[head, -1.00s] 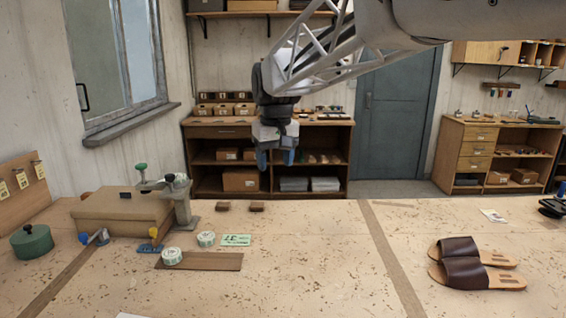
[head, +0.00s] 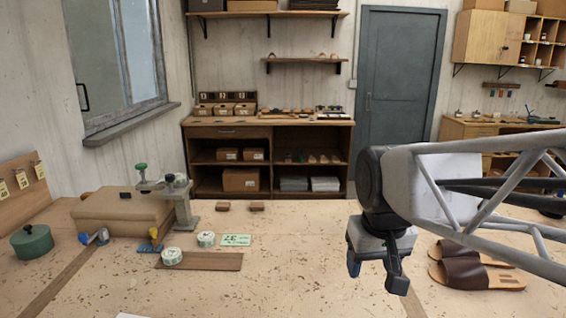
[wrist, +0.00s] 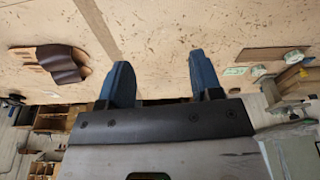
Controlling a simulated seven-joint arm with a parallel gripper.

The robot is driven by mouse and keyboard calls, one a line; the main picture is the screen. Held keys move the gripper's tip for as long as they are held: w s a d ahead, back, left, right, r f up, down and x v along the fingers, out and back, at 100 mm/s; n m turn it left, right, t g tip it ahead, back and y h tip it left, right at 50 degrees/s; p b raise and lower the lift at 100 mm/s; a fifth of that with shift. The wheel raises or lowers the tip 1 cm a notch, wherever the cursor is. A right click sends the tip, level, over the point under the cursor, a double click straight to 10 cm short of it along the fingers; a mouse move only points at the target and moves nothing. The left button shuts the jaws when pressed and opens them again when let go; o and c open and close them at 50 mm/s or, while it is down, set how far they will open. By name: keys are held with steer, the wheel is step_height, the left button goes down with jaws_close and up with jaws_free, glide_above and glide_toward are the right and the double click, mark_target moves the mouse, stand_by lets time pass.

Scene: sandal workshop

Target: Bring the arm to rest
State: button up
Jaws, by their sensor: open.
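My gripper (head: 377,281) is in the right half of the head view, held above the workbench with its fingers pointing down. Its two blue fingers stand apart with nothing between them. In the wrist view my gripper (wrist: 157,82) also shows its fingers spread and empty, with bare bench top beyond them. My arm comes in from the right edge of the head view and partly hides a pair of brown sandals (head: 476,274) on the bench. The sandals also show at the left of the wrist view (wrist: 62,66).
At the left of the workbench (head: 310,240) are a green round tin (head: 31,242), a tan padded block (head: 122,211) and a grey press (head: 186,205). The middle is clear.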

steer(key=s+d+f+m, duration=0.1)
steer(key=s+d+f, duration=0.2)
steer(key=s+f, duration=0.3)
steer(key=s, duration=0.3)
steer(key=shift+s+f, duration=0.2)
steer(key=shift+f, duration=0.05)
